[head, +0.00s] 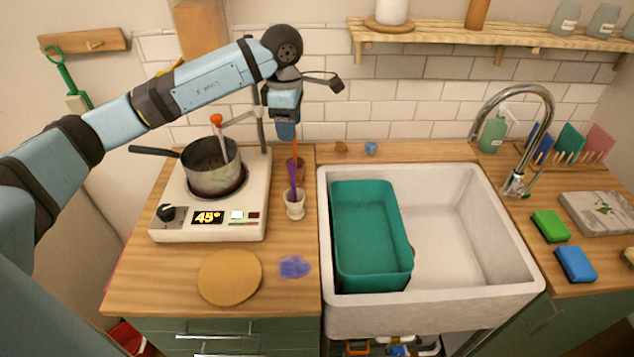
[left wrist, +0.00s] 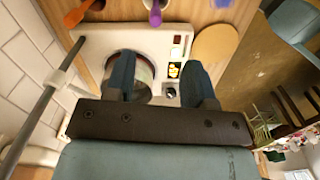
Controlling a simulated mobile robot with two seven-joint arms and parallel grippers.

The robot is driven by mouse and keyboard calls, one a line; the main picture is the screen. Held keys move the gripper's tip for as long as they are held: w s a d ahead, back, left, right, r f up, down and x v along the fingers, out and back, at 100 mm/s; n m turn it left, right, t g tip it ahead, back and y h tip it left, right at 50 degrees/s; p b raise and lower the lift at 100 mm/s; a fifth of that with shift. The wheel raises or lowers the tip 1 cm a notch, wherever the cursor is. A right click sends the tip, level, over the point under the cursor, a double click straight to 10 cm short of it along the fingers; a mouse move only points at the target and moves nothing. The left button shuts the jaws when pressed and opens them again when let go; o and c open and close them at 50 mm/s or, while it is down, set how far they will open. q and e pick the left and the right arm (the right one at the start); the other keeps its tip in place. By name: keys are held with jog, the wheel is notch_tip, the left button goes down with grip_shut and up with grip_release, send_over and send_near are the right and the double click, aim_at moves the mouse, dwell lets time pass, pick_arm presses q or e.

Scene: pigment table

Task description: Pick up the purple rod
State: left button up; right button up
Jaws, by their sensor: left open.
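The purple rod (head: 293,178) stands slightly tilted in a small white mortar (head: 295,208) on the counter, right of the hot plate. In the left wrist view the purple rod (left wrist: 155,14) shows at the top edge, beyond the fingertips. My left gripper (head: 286,132) points down above and a little behind the rod, apart from it. In the left wrist view its two fingers (left wrist: 162,80) are spread with nothing between them. My right gripper is in neither view.
A pot (head: 210,178) with a red-tipped stirrer sits on the hot plate (head: 255,205). The sink (head: 450,265) with a teal tub (head: 372,275) is to the right. Blue powder (head: 294,267) lies in front.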

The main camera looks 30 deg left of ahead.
aim_at(292, 162)
pick_arm(q)
jog(key=f, duration=0.2)
jog(key=f+p, duration=0.1)
jog(key=f, duration=0.4)
jog(key=shift+a+f+p, duration=0.1)
jog(key=shift+a+p, duration=0.2)
jog(key=shift+a, duration=0.1)
jog(key=shift+f, duration=0.3)
jog(key=shift+d+f+p, duration=0.2)
jog(key=shift+f+p, duration=0.2)
jog(key=shift+f, duration=0.2)
jog(key=f, duration=0.1)
jog(key=f+p, duration=0.1)
jog(key=f, duration=0.1)
jog(key=shift+w+d+f, duration=0.1)
jog(key=shift+w+f, duration=0.15)
jog(key=shift+f, duration=0.45)
jog(key=shift+c, duration=0.5)
grip_shut()
